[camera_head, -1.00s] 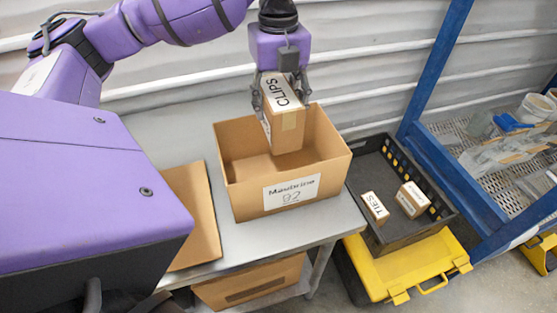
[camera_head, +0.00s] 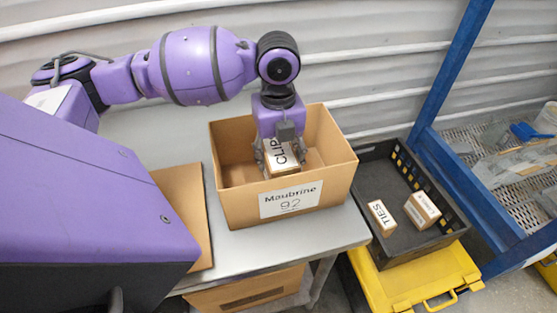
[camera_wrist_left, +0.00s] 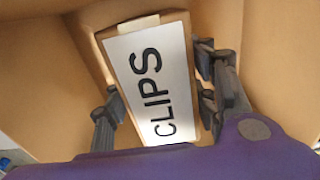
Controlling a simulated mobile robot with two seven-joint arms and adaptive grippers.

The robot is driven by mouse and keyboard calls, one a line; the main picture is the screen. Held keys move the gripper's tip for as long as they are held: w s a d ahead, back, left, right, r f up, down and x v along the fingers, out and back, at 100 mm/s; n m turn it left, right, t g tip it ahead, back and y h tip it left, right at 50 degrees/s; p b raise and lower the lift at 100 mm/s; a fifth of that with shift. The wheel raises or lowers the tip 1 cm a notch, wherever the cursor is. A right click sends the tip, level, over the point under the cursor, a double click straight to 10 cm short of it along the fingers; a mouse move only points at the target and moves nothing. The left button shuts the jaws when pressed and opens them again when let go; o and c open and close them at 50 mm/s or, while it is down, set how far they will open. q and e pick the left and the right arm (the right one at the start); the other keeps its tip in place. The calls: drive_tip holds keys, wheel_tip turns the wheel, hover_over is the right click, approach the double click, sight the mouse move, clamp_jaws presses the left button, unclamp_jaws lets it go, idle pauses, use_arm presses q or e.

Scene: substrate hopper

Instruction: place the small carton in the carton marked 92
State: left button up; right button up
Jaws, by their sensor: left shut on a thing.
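The small carton (camera_head: 280,160) is brown with a white label reading CLIPS. My left gripper (camera_head: 278,153) is shut on it and holds it down inside the open carton marked 92 (camera_head: 235,198), which stands on the grey table. In the left wrist view the small carton (camera_wrist_left: 150,75) sits between the two fingers of the left gripper (camera_wrist_left: 160,100), with brown carton walls around it. Whether its underside touches the carton floor is hidden. My right gripper is not in view.
A black crate (camera_head: 402,255) right of the table holds a carton labelled TIES (camera_head: 382,218) and another small carton (camera_head: 422,210). A yellow case (camera_head: 415,285) lies under it. A flat brown board (camera_head: 190,210) lies left of the carton. A blue-framed rack (camera_head: 450,65) stands right.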

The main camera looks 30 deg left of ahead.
use_arm(q)
drive_tip(key=shift+f, duration=0.75)
drive_tip(key=shift+f, duration=0.1)
drive_tip(key=o, duration=1.4)
drive_tip(key=shift+f, duration=0.1)
drive_tip(key=shift+c, duration=0.2)
wheel_tip(320, 180, up, 12)
drive_tip(key=shift+r+p, duration=0.2)
drive_tip(key=shift+p, duration=0.15)
